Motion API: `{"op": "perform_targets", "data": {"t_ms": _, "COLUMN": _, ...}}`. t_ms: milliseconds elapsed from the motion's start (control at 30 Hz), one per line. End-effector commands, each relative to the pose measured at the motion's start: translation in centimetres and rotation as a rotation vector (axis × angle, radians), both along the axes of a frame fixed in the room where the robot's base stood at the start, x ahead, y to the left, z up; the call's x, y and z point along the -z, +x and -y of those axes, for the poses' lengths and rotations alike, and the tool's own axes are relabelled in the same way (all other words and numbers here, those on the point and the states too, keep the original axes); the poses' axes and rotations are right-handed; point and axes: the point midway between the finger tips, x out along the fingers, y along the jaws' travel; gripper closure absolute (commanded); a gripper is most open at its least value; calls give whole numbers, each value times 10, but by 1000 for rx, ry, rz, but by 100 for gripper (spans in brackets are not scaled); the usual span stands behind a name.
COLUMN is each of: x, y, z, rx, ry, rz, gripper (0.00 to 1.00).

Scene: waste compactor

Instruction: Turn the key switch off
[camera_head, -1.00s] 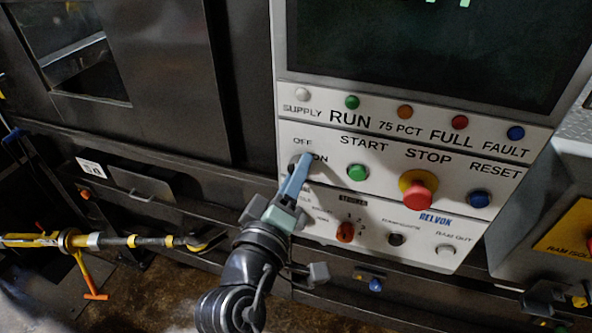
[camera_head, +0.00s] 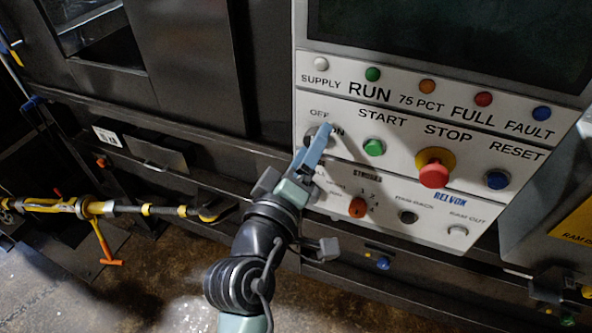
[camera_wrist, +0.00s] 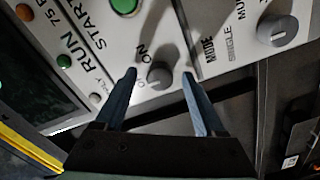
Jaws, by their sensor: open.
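The key switch (camera_wrist: 160,77) is a round grey knob beside the OFF and ON lettering on the white control panel (camera_head: 340,190). In the head view the switch (camera_head: 311,134) is mostly hidden behind my gripper (camera_head: 320,140), just below the OFF label. My gripper's two blue fingers are spread apart in the wrist view (camera_wrist: 158,75), one on each side of the knob. Whether they touch the knob or panel, I cannot tell. The knob's exact setting is hard to read.
The green START button (camera_head: 374,147) and red STOP button (camera_head: 433,174) sit to the right of the switch. In the wrist view a grey MODE knob (camera_wrist: 278,30) is right of the fingers. A yellow-black bar (camera_head: 120,208) is at left.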

Motion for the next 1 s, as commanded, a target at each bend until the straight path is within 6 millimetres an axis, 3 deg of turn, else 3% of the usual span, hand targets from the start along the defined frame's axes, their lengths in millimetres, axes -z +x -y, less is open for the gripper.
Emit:
{"op": "perform_targets", "data": {"t_ms": 600, "x": 3, "y": -105, "z": -35, "rx": -4, "ry": 0, "rz": 1, "gripper": 28}}
{"op": "perform_targets", "data": {"t_ms": 1000, "x": 0, "y": -118, "z": -38, "rx": 0, "ry": 0, "rz": 0, "gripper": 28}}
